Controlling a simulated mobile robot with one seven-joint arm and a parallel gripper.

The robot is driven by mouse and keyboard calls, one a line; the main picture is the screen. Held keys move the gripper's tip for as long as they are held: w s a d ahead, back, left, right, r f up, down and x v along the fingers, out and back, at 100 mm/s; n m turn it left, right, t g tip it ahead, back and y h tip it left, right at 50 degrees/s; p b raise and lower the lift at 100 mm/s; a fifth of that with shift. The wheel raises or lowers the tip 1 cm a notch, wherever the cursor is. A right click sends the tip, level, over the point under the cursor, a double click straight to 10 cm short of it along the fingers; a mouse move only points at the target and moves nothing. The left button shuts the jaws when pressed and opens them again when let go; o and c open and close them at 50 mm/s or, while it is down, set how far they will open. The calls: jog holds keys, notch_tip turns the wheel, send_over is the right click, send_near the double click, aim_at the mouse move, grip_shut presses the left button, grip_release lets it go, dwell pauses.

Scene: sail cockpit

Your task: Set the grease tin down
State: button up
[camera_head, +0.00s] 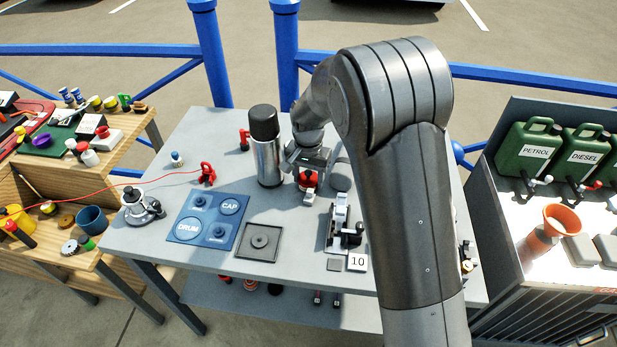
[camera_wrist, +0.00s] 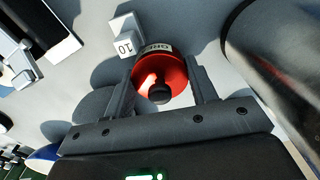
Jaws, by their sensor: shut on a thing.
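The grease tin (camera_wrist: 160,75) is red, with a black knob on top and a pale label on its side, partly read in the wrist view. My gripper (camera_wrist: 164,62) is shut on it, one finger on each side. In the head view the red tin (camera_head: 308,180) shows under my gripper (camera_head: 309,166), over the middle of the grey table (camera_head: 215,142). I cannot tell whether its base touches the table top. My gripper hides its upper part in the head view.
A tall steel flask (camera_head: 268,155) with a black lid stands close left of the tin. A black-and-white device (camera_head: 343,228), a dark square tray (camera_head: 259,242) and a blue mat (camera_head: 186,231) lie nearer the front.

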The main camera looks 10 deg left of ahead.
jog(key=shift+f, duration=0.2)
jog(key=o, duration=1.4)
jog(key=shift+f, duration=0.1)
notch_tip(320, 180, up, 12)
jog(key=shift+r, duration=0.2)
